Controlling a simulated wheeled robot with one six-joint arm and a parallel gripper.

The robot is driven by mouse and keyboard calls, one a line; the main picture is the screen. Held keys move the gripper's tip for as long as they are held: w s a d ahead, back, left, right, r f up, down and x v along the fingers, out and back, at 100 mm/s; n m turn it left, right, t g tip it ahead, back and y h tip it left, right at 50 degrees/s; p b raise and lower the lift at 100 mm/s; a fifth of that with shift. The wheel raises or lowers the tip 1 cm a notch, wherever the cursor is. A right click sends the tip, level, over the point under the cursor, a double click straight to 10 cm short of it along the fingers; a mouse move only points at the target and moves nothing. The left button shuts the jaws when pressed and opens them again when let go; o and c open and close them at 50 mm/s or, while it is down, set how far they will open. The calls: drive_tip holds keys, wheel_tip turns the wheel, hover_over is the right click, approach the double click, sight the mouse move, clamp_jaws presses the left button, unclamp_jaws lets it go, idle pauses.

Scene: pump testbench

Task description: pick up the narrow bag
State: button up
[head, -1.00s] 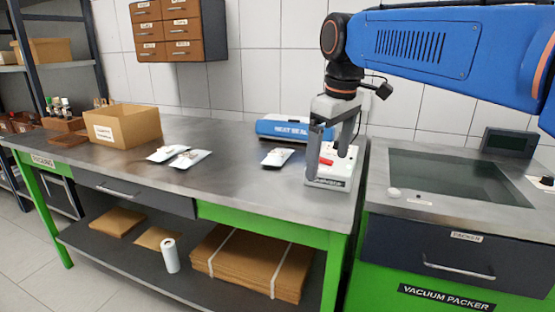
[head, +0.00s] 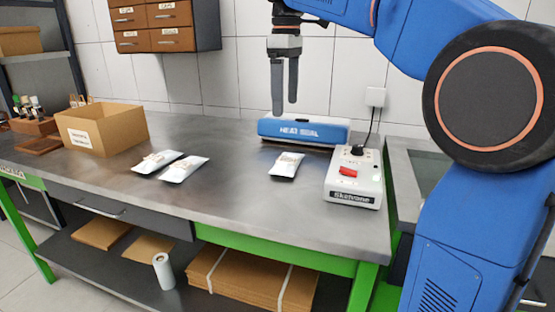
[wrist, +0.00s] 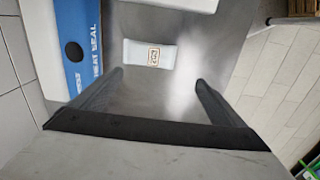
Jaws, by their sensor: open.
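Three small white bags lie flat on the steel bench. One bag (head: 286,165) lies alone in front of the heat sealer and looks the smallest. The other two, a left bag (head: 157,162) and a right bag (head: 185,168), lie side by side further left. I cannot tell for certain which is the narrow one. My gripper (head: 284,108) is open and empty, pointing down above the heat sealer, well above the bench. In the wrist view, a white bag with a brown-edged label (wrist: 148,53) lies beyond the open fingers, apart from them.
The blue and white heat sealer (head: 303,131) stands behind the lone bag. A white control box (head: 354,178) with a red switch stands to its right. An open cardboard box (head: 102,128) stands at the left. The bench front (head: 230,205) is clear.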

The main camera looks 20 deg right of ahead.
hover_over(286, 162)
drive_tip(key=f, duration=1.1)
drive_tip(key=shift+s+a+f, duration=0.35)
drive_tip(key=shift+s, duration=0.05)
drive_tip(key=f, duration=0.4)
drive_tip(key=shift+w+d+f, duration=0.1)
drive_tip(key=shift+w+d, duration=0.2)
drive_tip(key=shift+f, duration=0.7)
drive_tip(key=c, duration=1.4)
drive_tip(key=shift+r, duration=0.15)
